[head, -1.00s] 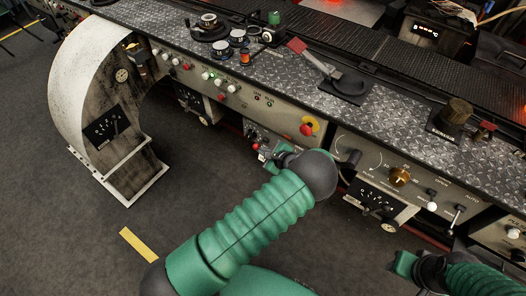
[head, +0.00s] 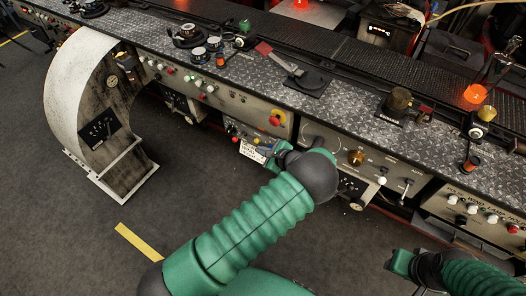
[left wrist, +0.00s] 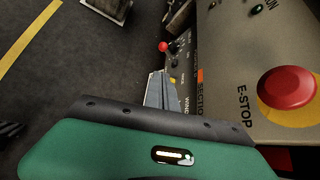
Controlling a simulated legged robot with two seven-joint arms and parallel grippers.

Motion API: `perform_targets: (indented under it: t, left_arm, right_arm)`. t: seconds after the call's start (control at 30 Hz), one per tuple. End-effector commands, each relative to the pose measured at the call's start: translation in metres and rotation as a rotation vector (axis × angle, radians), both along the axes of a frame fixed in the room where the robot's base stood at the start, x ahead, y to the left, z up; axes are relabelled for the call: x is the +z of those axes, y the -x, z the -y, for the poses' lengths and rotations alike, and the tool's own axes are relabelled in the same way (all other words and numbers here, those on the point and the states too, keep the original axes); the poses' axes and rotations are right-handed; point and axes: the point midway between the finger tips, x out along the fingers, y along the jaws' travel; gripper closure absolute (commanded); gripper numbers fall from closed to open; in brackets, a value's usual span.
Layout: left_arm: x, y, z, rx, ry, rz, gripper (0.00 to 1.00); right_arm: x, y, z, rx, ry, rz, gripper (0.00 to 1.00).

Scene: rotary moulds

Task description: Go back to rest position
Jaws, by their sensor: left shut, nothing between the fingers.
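My left gripper (head: 266,152) is in front of the console's front panel in the head view, past the dark wrist joint of my green left arm. In the left wrist view its fingers (left wrist: 160,88) are together and empty, beside the panel with the red E-stop button (left wrist: 287,88). That button also shows in the head view (head: 276,121). My right arm comes in at the bottom right, with a green end part (head: 400,262) over the floor. Its fingers cannot be made out.
A curved white-edged housing (head: 62,100) stands at the left. The dark floor (head: 75,235) in front is open, with a yellow stripe (head: 138,243).

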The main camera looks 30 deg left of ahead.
Motion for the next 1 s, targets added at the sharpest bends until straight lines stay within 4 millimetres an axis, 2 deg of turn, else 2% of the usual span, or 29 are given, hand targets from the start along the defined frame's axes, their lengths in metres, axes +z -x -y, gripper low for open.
perform_targets:
  t: [0.37, 0.47, 0.57, 0.63, 0.7, 0.77, 0.8, 0.9, 1.0]
  left_arm:
    - [0.001, 0.000, 0.003, -0.001, -0.002, 0.001, 1.00]
    - [0.009, 0.007, 0.002, 0.036, 0.032, 0.012, 1.00]
    - [0.033, 0.036, 0.001, 0.185, 0.177, 0.055, 1.00]
    - [0.059, 0.070, 0.011, 0.350, 0.345, 0.108, 1.00]
    - [0.090, 0.106, 0.030, 0.529, 0.531, 0.176, 1.00]
    - [0.119, 0.134, 0.049, 0.671, 0.678, 0.237, 1.00]
    - [0.139, 0.151, 0.062, 0.759, 0.770, 0.283, 1.00]
    - [0.184, 0.188, 0.091, 0.949, 0.957, 0.390, 1.00]
    - [0.212, 0.215, 0.107, 1.082, 1.075, 0.478, 1.00]
  right_arm:
    - [-0.001, 0.000, 0.000, 0.000, 0.000, 0.000, 0.64]
    - [0.004, 0.000, 0.000, 0.000, 0.000, 0.000, 0.64]
    - [0.017, 0.000, 0.000, 0.000, 0.000, 0.000, 0.64]
    - [0.030, 0.000, 0.000, 0.000, 0.000, 0.000, 0.64]
    - [0.044, 0.000, 0.000, 0.000, 0.000, 0.000, 0.64]
    - [0.054, 0.000, 0.000, 0.000, 0.000, 0.000, 0.64]
    - [0.061, 0.000, 0.000, 0.000, 0.000, 0.000, 0.64]
    - [0.075, 0.000, 0.000, 0.000, 0.000, 0.000, 0.64]
    - [0.084, 0.000, 0.000, 0.000, 0.000, 0.000, 0.64]
